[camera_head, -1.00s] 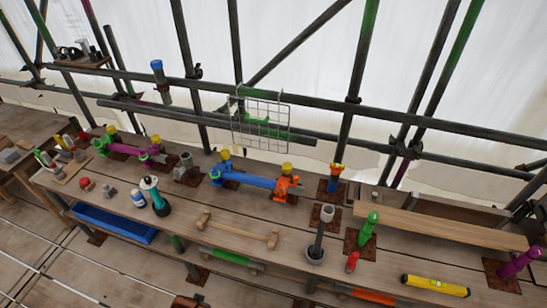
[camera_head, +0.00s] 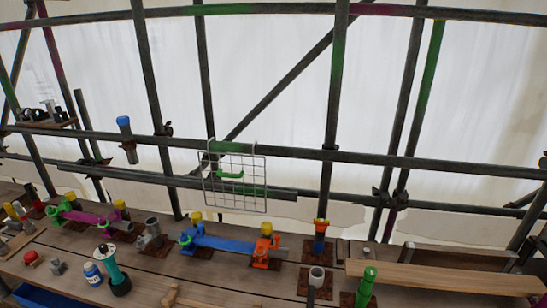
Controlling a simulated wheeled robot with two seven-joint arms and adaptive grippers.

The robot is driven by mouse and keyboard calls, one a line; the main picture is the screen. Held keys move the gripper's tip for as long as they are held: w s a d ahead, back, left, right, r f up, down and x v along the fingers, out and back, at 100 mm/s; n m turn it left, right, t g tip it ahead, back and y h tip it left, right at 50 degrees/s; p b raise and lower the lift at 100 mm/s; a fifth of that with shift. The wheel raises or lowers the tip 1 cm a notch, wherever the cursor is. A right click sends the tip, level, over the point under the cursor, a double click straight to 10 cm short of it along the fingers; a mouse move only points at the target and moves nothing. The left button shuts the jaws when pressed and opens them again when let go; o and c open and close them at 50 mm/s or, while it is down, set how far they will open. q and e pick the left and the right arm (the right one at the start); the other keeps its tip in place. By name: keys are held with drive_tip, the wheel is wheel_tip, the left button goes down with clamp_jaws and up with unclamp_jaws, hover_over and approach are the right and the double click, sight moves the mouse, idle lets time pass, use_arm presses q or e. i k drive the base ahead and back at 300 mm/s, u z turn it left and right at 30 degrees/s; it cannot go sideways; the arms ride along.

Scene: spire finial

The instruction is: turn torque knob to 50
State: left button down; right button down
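No torque knob or number scale can be made out at this size. A teal tool with a black base and a pale top (camera_head: 113,272) stands upright on the wooden bench (camera_head: 215,288) at the lower left; I cannot tell whether it carries the knob. A blue clamp-like fixture with an orange end (camera_head: 225,244) lies on the bench at the middle. Neither of my grippers shows in this view.
Scaffold poles and a rail (camera_head: 400,159) run behind the bench, with a wire grid (camera_head: 235,178) hung on them. A white-and-blue bottle (camera_head: 93,274) and red knob-like piece (camera_head: 33,258) are near the teal tool. A green post (camera_head: 366,287) and plank (camera_head: 440,278) are at right.

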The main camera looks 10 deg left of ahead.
sight(104, 248)
drive_tip(key=u, duration=1.65)
drive_tip(key=k, duration=0.4)
drive_tip(key=u, duration=1.6)
drive_tip(key=i, duration=0.7)
drive_tip(key=z, duration=0.85)
drive_tip(key=i, duration=0.65)
drive_tip(key=z, duration=0.75)
